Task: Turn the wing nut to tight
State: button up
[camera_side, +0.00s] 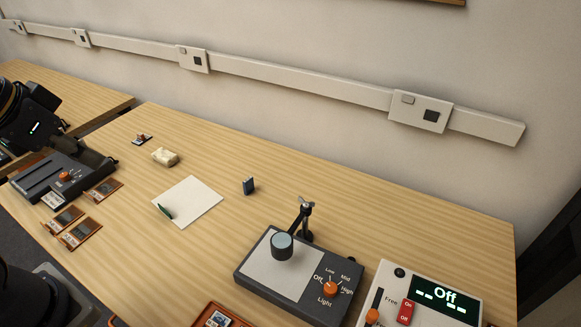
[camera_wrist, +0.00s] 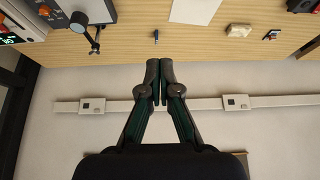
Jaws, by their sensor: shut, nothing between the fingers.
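The wing nut (camera_side: 306,204) is a small grey metal piece with spread wings. It sits at the top of a dark jointed arm that carries a round lamp head (camera_side: 282,243) above a light box (camera_side: 330,300). In the wrist view the lamp (camera_wrist: 78,20) and its arm show at the upper left; the wing nut there is too small to read clearly. My gripper (camera_wrist: 159,82) is shut and empty, its fingertips together, well away from the lamp arm. I cannot tell how tight the nut is.
A control unit (camera_side: 435,293) with a display reading "Off" stands right of the light box. The wall rail (camera_side: 290,72) runs behind.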

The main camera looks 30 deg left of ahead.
jog(key=o, duration=0.3)
jog(key=shift+s+n, duration=0.1)
jog(key=shift+n, duration=0.4)
jog(key=shift+o, duration=1)
jog(key=shift+r+n, duration=0.25)
jog(key=shift+n, duration=0.65)
jog(key=w+r+n, duration=0.1)
jog(key=r+n, duration=0.1)
jog(key=w+r+n, duration=0.2)
jog(key=r, duration=0.1)
jog(key=w+d+r+n, duration=0.1)
jog(key=w+r+n, duration=0.1)
jog(key=r+n, duration=0.1)
jog(key=shift+h, duration=0.3)
jog(key=w+d+r+n+g, duration=0.1)
jog(key=w+d+r+n, duration=0.1)
jog(key=w+r+n, duration=0.4)
jog(key=n+g, duration=0.2)
jog(key=g, duration=0.3)
send_over(306, 203)
notch_tip(306, 203, down, 21)
notch_tip(306, 203, down, 14)
jog(key=shift+w+f, duration=0.1)
jog(key=shift+f, duration=0.45)
